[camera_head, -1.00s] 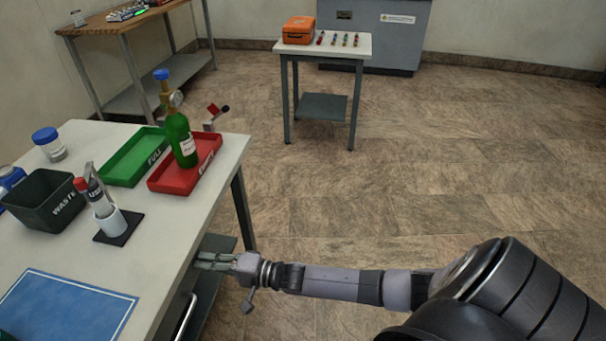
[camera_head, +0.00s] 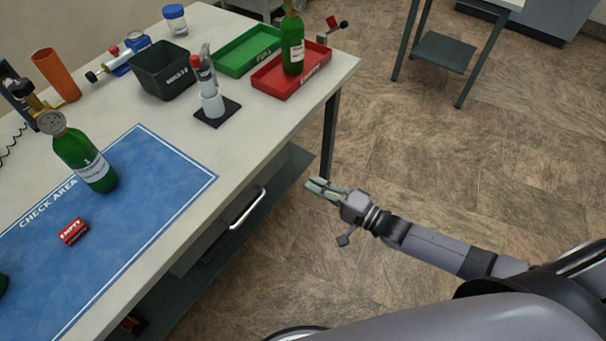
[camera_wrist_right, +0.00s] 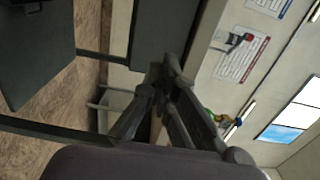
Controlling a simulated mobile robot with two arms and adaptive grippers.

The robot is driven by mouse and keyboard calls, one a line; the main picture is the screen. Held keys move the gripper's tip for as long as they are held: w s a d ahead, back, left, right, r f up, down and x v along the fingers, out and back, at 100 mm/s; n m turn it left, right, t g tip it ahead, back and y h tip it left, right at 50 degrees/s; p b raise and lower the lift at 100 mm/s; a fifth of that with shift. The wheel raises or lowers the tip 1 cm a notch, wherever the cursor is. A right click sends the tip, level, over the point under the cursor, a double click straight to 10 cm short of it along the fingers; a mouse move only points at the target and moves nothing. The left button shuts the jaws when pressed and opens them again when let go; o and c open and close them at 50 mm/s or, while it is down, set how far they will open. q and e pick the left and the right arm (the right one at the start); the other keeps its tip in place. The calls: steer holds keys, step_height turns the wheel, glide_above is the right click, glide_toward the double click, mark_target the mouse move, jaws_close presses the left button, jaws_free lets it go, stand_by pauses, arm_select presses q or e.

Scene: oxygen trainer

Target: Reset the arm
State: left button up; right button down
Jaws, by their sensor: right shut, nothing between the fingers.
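My right gripper (camera_head: 318,188) is shut and empty beside the table's right edge, over the floor, apart from everything on the table. It also shows in the right wrist view (camera_wrist_right: 165,85), fingers together. My right arm reaches in from the lower right of the head view. My left gripper is not in view.
The white table (camera_head: 240,145) holds a blue check-area mat (camera_head: 150,215) with a green bottle (camera_head: 85,155) and a red EMPTY tag (camera_head: 73,231). A red tray (camera_head: 270,80) with a green bottle (camera_head: 292,45), a green tray (camera_head: 240,58) and a dark bin (camera_head: 165,75) stand farther back.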

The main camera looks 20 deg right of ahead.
steer(key=s+d+f+n+g+h+p, duration=0.15)
steer(key=s+d+f+n+h, duration=0.3)
steer(key=f, duration=0.75)
steer(key=s+d+f+n+g+h+p, duration=0.1)
steer(key=s+d+f+g+h, duration=0.4)
steer(key=f, duration=0.8)
arm_select(q)
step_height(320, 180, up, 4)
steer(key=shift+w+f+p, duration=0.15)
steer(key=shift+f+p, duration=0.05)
steer(key=shift+p, duration=0.3)
arm_select(e)
steer(key=s+a+f+n+g, duration=0.1)
steer(key=s+f, duration=0.3)
steer(key=s, duration=0.6)
steer(key=s+a+f+n+g+h, duration=0.1)
steer(key=s+f+n+g, duration=0.2)
steer(key=s, duration=0.7)
steer(key=s+a+f+n+g, duration=0.1)
steer(key=s+f+n+g, duration=0.1)
steer(key=s+f, duration=0.4)
steer(key=s+n, duration=0.1)
steer(key=s, duration=0.3)
steer(key=shift+s+g, duration=0.35)
steer(key=shift+s, duration=0.05)
steer(key=shift+f+h, duration=0.1)
steer(key=shift+h, duration=0.15)
